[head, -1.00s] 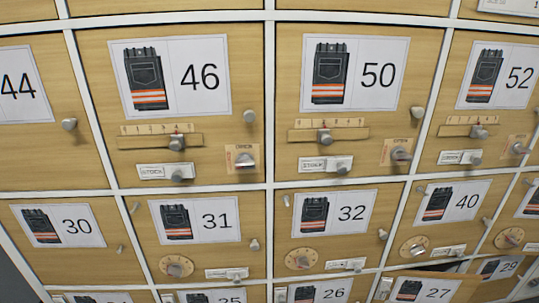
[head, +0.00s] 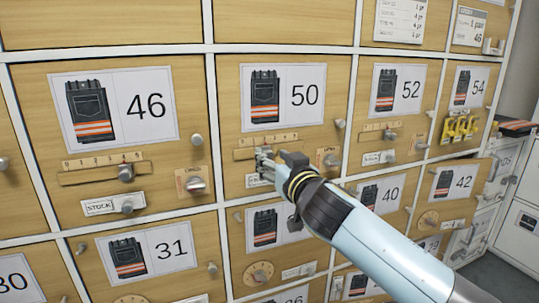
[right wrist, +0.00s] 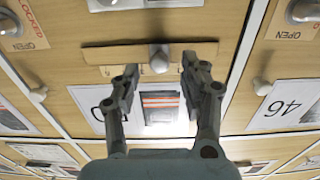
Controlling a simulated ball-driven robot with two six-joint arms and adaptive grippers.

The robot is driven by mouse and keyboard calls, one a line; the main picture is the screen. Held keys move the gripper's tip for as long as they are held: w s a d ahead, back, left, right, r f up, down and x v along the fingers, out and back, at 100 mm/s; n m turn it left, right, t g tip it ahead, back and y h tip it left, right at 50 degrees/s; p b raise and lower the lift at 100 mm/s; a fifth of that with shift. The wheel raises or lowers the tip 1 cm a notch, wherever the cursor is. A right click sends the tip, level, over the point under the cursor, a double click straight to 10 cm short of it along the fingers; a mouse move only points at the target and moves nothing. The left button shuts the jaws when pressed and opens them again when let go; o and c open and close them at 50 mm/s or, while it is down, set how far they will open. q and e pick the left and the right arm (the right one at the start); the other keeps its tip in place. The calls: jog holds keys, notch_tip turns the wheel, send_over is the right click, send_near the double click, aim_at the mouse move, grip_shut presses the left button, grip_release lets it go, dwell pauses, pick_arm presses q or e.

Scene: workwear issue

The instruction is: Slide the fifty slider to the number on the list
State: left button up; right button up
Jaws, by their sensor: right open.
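The fifty door (head: 229,110) carries a picture of dark folded trousers and the number 50. Its slider scale (head: 284,138) is a numbered wooden strip under the picture. My right gripper (head: 263,158) is in front of that strip, open, and covers the slider knob in the head view. In the right wrist view, which is upside down, the grey slider knob (right wrist: 158,58) shows between the spread fingertips of the right gripper (right wrist: 160,70); contact cannot be told. A printed list (head: 402,18) hangs at the top; its small print is unclear. My left gripper is not in view.
Beside the strip is a lock knob (head: 331,160). Door 46 (head: 30,110) on the left and door 52 (head: 408,120) on the right have similar sliders. Yellow items (head: 460,128) hang on door 54. A second card (head: 470,24) hangs at the upper right.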

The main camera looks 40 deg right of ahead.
jog(key=shift+x, duration=1.15)
grip_shut()
